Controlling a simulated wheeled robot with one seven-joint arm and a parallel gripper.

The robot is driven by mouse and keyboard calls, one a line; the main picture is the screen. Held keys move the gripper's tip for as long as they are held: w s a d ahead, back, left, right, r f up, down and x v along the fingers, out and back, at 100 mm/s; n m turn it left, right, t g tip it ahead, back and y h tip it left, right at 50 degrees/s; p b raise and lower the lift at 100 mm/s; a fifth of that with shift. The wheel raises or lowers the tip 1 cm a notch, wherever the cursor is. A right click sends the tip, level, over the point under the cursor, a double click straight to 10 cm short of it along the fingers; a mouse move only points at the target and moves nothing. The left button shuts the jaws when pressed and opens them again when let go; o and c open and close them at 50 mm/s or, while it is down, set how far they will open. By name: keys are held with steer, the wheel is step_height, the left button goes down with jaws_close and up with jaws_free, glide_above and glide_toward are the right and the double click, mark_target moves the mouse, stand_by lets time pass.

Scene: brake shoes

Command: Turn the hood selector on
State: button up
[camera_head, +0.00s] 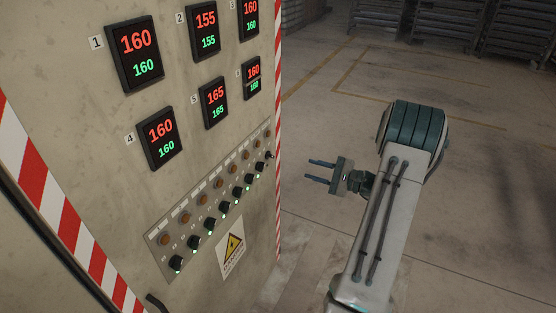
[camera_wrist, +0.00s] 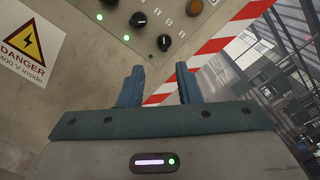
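A row of black selector knobs (camera_head: 209,223) runs along the lower strip of the control panel, with green lights by several of them. The last black knob (camera_head: 269,155) sits at the strip's far right end; in the wrist view an end knob (camera_wrist: 164,43) lies just beyond my fingertips, with no lit lamp visible beside it. The labels are too small to read, so I cannot tell which knob is the hood selector. My gripper (camera_head: 311,170) is open and empty, to the right of the panel and apart from it. Its two parted fingers also show in the wrist view (camera_wrist: 160,72).
Orange-brown buttons (camera_head: 205,199) sit above the knobs. Several red-and-green displays (camera_head: 135,53) fill the upper panel. A danger sign (camera_head: 231,247) is below the strip. A red-white striped edge (camera_wrist: 212,48) borders the panel. Open floor (camera_head: 470,200) lies to the right.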

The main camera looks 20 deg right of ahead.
steer(key=p, duration=0.2)
glide_toward(273, 156)
steer(key=x, duration=0.8)
steer(key=shift+a+r, duration=0.1)
steer(key=shift+a, duration=0.15)
jaws_close()
